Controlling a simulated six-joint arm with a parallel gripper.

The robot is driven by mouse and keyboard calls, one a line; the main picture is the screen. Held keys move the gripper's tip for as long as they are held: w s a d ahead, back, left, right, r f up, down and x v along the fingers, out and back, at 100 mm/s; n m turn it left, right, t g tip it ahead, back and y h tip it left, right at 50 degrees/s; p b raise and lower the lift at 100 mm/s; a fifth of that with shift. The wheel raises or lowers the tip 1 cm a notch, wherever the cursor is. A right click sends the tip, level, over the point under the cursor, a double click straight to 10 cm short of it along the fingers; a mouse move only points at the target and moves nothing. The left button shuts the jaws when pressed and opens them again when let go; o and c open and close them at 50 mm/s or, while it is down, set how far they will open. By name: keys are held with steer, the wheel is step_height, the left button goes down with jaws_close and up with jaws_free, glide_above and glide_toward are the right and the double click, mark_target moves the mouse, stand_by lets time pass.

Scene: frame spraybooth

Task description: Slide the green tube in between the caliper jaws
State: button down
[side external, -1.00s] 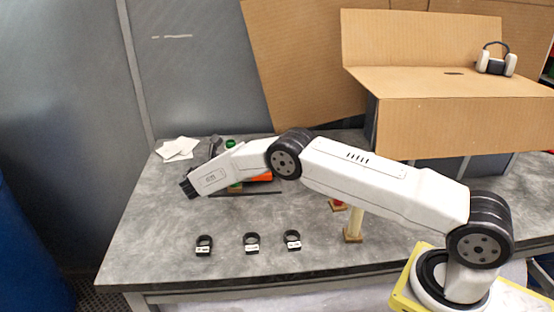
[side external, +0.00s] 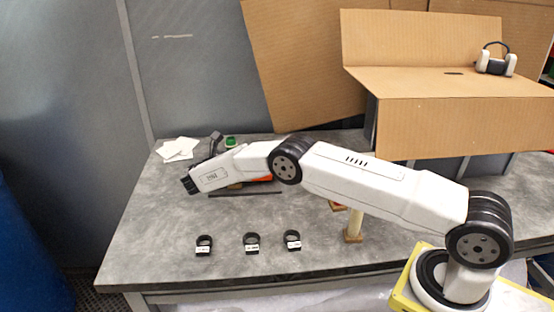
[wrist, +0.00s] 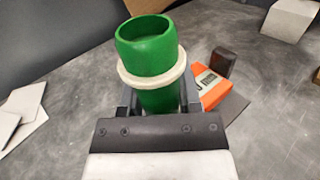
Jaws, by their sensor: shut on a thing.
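The green tube (wrist: 150,50) is a hollow cylinder with an open mouth and a pale ring around it. In the wrist view my gripper (wrist: 158,100) is shut on its lower part, with a grey finger on each side. The tube also shows small beyond my arm in the side view (side external: 230,141). An orange body with a dark display (wrist: 203,87), apparently the caliper, lies right of the tube; its orange part shows behind my arm in the side view (side external: 266,179). I cannot make out the caliper jaws, nor any contact between tube and caliper.
White sheets (side external: 178,149) lie at the table's back left. Several black rings with white labels include one at the front left (side external: 204,245). A cream post on a wooden base (side external: 354,228) stands near my arm. Cardboard (side external: 460,125) rises at the back right.

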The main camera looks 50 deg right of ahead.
steer(key=shift+w+d, duration=0.4)
stand_by(0.3)
steer(key=shift+c, duration=1.1)
jaws_free()
steer(key=a, duration=0.7)
steer(key=shift+s+a, duration=0.4)
steer(key=shift+s, duration=0.05)
steer(key=shift+d, duration=0.1)
